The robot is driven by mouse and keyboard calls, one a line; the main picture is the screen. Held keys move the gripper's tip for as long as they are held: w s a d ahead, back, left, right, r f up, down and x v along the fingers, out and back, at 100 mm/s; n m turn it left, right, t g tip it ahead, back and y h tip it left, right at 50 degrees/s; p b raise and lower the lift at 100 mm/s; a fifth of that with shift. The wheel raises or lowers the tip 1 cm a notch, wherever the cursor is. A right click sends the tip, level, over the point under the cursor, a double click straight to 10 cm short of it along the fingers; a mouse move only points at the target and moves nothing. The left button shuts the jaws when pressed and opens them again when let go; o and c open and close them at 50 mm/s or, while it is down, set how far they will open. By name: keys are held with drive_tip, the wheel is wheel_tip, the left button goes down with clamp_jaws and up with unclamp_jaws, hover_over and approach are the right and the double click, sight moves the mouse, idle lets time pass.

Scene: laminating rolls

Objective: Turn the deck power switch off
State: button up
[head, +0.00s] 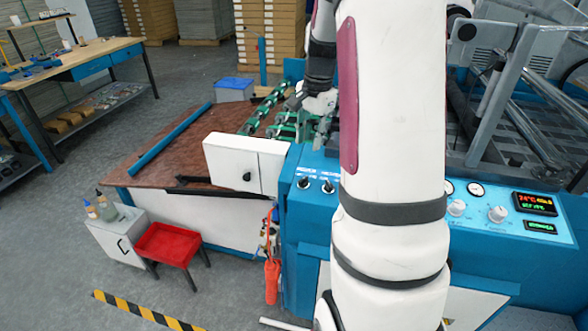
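The blue control panel (311,204) of the machine is in the middle of the head view. Two small black switches stand on its left part, a left one (303,183) and a right one (327,187). Small white labels are above them, too small to read surely, so I cannot tell which is the deck power switch. My large white arm crosses the panel and hides its middle. My gripper (318,104) is beyond the switches, over the green feed rails, partly hidden behind my arm. I cannot make out whether its fingers are apart.
On the panel's right are white knobs (497,214), gauges and a lit display (534,203). A white cabinet (233,161) with a black knob stands left of the switches. A red tray stand (169,244) and a workbench (75,62) are further left. Grey bars rise at right.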

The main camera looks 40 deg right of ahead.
sight(304, 178)
drive_tip(key=f, duration=0.4)
drive_tip(key=w+f, duration=0.1)
drive_tip(key=f, duration=0.3)
drive_tip(key=f+p, duration=0.1)
drive_tip(key=f, duration=0.4)
drive_tip(key=shift+w+f, duration=0.1)
drive_tip(key=shift+w, duration=0.1)
clamp_jaws()
